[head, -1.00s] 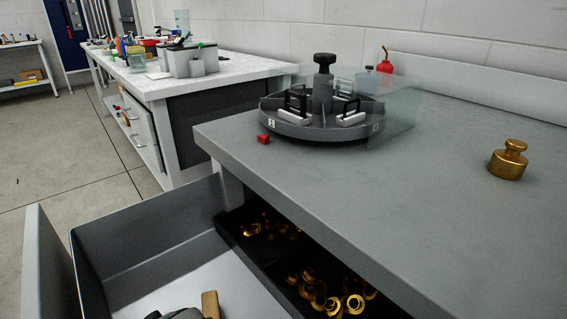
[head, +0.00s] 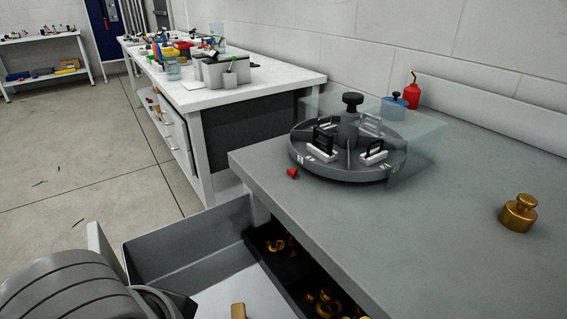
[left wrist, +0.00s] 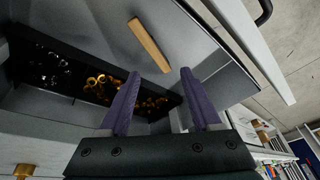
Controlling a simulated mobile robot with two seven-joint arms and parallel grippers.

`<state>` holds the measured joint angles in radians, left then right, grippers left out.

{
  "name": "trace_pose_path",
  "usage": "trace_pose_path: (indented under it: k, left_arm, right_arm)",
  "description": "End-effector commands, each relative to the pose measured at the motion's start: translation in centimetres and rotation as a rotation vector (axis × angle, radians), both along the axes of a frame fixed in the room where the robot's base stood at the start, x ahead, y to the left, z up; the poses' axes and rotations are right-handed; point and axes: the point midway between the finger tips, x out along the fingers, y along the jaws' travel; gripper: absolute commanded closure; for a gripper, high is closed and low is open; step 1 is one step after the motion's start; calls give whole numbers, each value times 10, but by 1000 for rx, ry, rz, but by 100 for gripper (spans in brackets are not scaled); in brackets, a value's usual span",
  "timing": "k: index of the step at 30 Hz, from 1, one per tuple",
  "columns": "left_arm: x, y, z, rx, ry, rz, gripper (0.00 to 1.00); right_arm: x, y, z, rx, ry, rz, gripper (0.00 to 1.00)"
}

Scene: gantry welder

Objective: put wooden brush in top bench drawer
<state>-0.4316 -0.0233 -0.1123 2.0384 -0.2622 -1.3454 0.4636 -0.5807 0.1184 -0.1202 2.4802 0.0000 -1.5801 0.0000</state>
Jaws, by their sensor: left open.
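The wooden brush (head: 238,311) lies in the open top bench drawer (head: 190,238), cut off by the bottom edge of the head view. In the left wrist view the brush (left wrist: 150,45) is a plain tan wooden bar lying on the drawer's grey floor. My left gripper (left wrist: 158,76) is open, with two purple fingers apart and nothing between them. The brush lies beyond the fingertips, clear of them. In the head view my left arm fills the lower left corner and its fingers are hidden. My right gripper is in neither view.
A black divided tray (head: 283,262) with brass pieces sits in the drawer's inner part. On the grey bench top stand a round divided carousel (head: 350,170), a brass weight (head: 519,212), a red bottle (head: 412,93) and a small red piece (head: 292,173). A white workbench (head: 215,97) stands behind.

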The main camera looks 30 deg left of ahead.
Motion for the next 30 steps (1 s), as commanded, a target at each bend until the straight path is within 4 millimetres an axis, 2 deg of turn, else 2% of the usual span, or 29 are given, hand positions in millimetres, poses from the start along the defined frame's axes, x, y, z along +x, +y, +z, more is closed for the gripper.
trace_pose_path:
  k: [1,3,6,9,30]
  left_arm:
    - [-6,0,18,-3,3,-104,36]
    - [-15,-6,39,-13,12,-250,36]
    - [-26,-14,61,-21,13,-418,36]
    - [-32,-19,73,-25,15,-511,36]
    - [-32,-20,75,-25,11,-531,36]
  right_arm:
    - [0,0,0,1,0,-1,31]
    - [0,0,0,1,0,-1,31]
    - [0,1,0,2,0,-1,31]
    - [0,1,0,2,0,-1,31]
    - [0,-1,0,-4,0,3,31]
